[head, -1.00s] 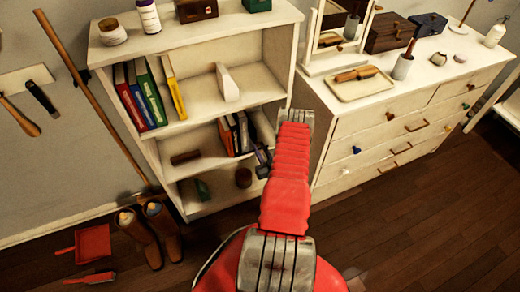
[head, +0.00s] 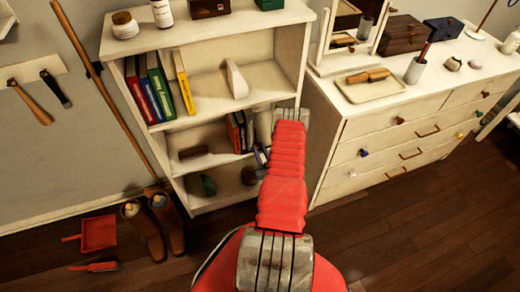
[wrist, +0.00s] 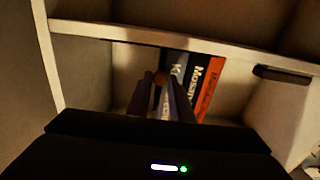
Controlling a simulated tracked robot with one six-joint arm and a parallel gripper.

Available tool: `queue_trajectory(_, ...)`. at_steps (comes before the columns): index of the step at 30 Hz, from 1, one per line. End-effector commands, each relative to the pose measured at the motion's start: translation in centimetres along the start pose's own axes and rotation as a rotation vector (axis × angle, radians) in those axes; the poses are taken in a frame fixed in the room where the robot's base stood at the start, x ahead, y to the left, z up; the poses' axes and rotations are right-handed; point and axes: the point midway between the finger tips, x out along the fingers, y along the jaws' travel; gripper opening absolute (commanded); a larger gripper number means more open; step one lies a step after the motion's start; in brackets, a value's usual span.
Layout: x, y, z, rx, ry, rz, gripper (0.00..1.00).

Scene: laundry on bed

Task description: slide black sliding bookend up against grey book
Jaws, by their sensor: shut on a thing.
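The grey book (wrist: 176,82) stands upright on the middle shelf, beside a black book (wrist: 192,88) and an orange book (wrist: 211,90). The same row shows in the head view, with the orange book (head: 233,132) at its left. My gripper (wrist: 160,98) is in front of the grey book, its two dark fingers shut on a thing. Only a small brownish patch shows between the fingertips. I take the held thing to be the black sliding bookend, mostly hidden by the fingers. Whether it touches the grey book I cannot tell. In the head view my arm hides part of this spot.
The white bookcase (head: 292,62) has a side wall close to my gripper and a shelf board (wrist: 175,38) across the wrist view. A dark brown block (head: 193,152) lies left of the books. A white dresser (head: 345,135) stands to the right.

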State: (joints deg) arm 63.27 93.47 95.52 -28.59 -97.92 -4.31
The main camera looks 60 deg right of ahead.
Motion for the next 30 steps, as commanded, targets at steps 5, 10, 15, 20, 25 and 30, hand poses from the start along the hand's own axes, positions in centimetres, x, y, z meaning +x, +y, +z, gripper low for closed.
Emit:
queue_trajectory(5, 0.0, 0.1, 0.0, 0.0, -0.001, 0.001, 0.27)
queue_trajectory(10, -0.1, 0.1, 0.0, 0.0, -0.001, 0.002, 0.38)
queue_trajectory(15, -0.1, 0.2, 0.0, 0.0, 0.0, 0.003, 0.38)
queue_trajectory(20, -0.5, 0.2, 0.0, 0.001, -0.002, 0.004, 0.38)
queue_trajectory(25, -2.1, 0.3, 0.1, 0.002, -0.002, 0.006, 0.38)
queue_trajectory(30, -4.8, 0.4, 0.1, 0.002, -0.004, 0.007, 0.38)
